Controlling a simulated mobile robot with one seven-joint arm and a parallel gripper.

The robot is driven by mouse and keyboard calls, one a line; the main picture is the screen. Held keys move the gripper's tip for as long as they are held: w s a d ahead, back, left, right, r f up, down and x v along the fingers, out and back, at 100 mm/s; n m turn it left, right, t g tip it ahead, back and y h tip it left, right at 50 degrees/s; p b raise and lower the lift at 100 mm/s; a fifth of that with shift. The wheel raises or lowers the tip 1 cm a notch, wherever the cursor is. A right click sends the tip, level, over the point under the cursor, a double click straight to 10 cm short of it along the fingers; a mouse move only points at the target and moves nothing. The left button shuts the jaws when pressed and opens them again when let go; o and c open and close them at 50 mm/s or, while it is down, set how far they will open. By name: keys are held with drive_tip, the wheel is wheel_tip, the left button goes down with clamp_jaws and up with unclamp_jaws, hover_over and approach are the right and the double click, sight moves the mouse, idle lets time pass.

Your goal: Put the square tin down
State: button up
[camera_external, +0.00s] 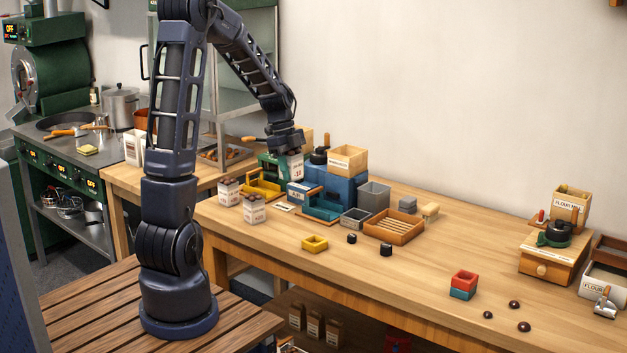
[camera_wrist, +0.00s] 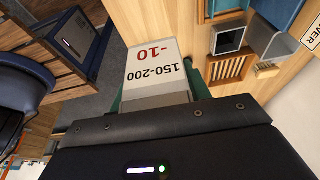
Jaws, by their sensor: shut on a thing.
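My gripper (camera_external: 286,150) points down at the back of the bench, left of the blue machine. It is shut on a boxy thing that I take for the square tin (camera_wrist: 155,65). Its pale face carries "150-200" in black and "-10" in red, upside down in the wrist view. In the outside view the printed face of the tin (camera_external: 296,167) shows just under my gripper, beside green parts. Its lower end is hidden by the things in front, so I cannot tell whether it touches the bench.
The blue machine (camera_external: 335,191) with a wooden hopper stands close on the right. The bench (camera_external: 400,285) is mostly bare toward the front right.

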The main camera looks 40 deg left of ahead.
drive_tip(key=shift+r, duration=0.95)
drive_tip(key=w+d+r+m, duration=0.1)
drive_tip(key=w+d+m, duration=0.1)
drive_tip(key=w+d, duration=0.7)
drive_tip(key=m+g+y, duration=0.1)
drive_tip(key=m+g, duration=0.1)
drive_tip(key=m, duration=0.5)
hover_over(476, 271)
drive_tip(key=f, duration=1.3)
drive_tip(key=w+a+f, duration=0.1)
drive_tip(key=f, duration=0.6)
drive_tip(key=shift+f, duration=0.1)
drive_tip(key=shift+f, duration=0.15)
drive_tip(key=o, duration=1)
drive_tip(key=shift+o, duration=0.2)
